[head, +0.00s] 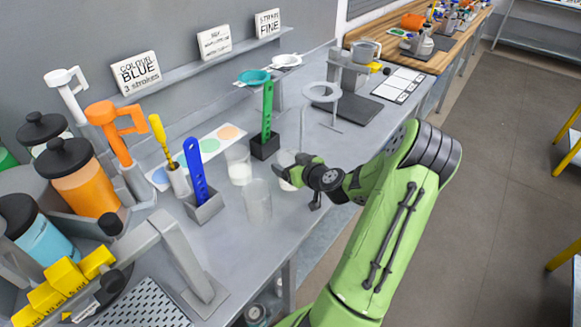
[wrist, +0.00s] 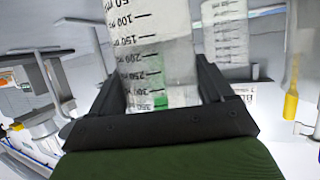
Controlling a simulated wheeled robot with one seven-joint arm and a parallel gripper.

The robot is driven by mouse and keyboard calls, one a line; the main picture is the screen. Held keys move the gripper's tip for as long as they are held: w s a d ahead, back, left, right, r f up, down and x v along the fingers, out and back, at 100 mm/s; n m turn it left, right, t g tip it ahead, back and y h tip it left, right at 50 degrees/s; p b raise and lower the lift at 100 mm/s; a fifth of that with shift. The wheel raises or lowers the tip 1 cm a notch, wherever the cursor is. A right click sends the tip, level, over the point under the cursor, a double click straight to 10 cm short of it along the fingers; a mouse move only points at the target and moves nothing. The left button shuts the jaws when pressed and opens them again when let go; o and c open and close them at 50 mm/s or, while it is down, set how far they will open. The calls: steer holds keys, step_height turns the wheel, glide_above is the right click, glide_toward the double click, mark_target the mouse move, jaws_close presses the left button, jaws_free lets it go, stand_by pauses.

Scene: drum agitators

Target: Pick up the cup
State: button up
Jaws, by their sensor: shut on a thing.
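The cup is a clear beaker with black volume marks. In the wrist view the cup (wrist: 150,50) is between the two dark jaws, and my gripper (wrist: 165,95) is shut on it. In the head view my gripper (head: 293,172) reaches in from the right at the bench's front half. The held cup (head: 287,159) is partly hidden there by the gripper. I cannot tell whether its base touches the bench. A marked cup (wrist: 228,40) also shows beside the held one in the wrist view.
A green strip in a dark block (head: 265,146) stands close behind. A blue strip in a grey holder (head: 205,207) and a yellow-handled tool (head: 159,133) stand left. A ring stand (head: 322,93) is behind right. Orange (head: 85,185) and blue jars fill the left.

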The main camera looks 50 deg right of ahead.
steer(key=shift+r, duration=0.95)
steer(key=shift+s, duration=0.3)
steer(key=s+a+b, duration=0.4)
steer(key=s, duration=1.3)
